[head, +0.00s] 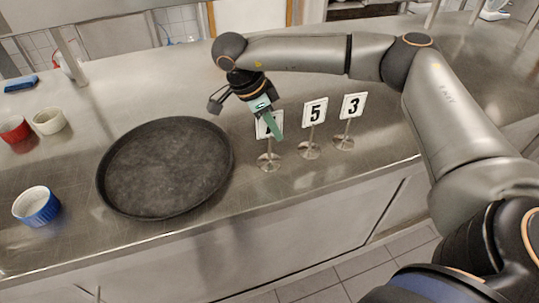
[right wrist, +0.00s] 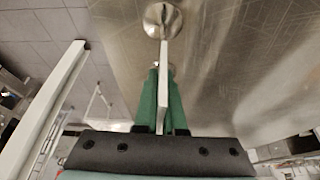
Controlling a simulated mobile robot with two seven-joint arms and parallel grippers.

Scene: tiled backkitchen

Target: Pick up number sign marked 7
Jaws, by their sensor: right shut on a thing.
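Three white number signs on metal stands are in a row on the steel counter in the head view. The leftmost sign (head: 261,129) has its digit mostly covered by my right gripper, so I cannot read it. My right gripper (head: 277,134) is shut on this sign's plate, with a green finger across its face. In the right wrist view the plate (right wrist: 164,85) is edge-on between the green fingers (right wrist: 163,75), with its round base (right wrist: 162,20) beyond. The base appears to be on the counter. My left gripper is not in view.
Signs marked 5 (head: 314,112) and 3 (head: 352,106) stand close on the right. A large dark round tray (head: 165,168) lies on the left. Blue (head: 37,206), red (head: 14,129) and white (head: 49,121) bowls are farther left. The counter's front edge is near the signs.

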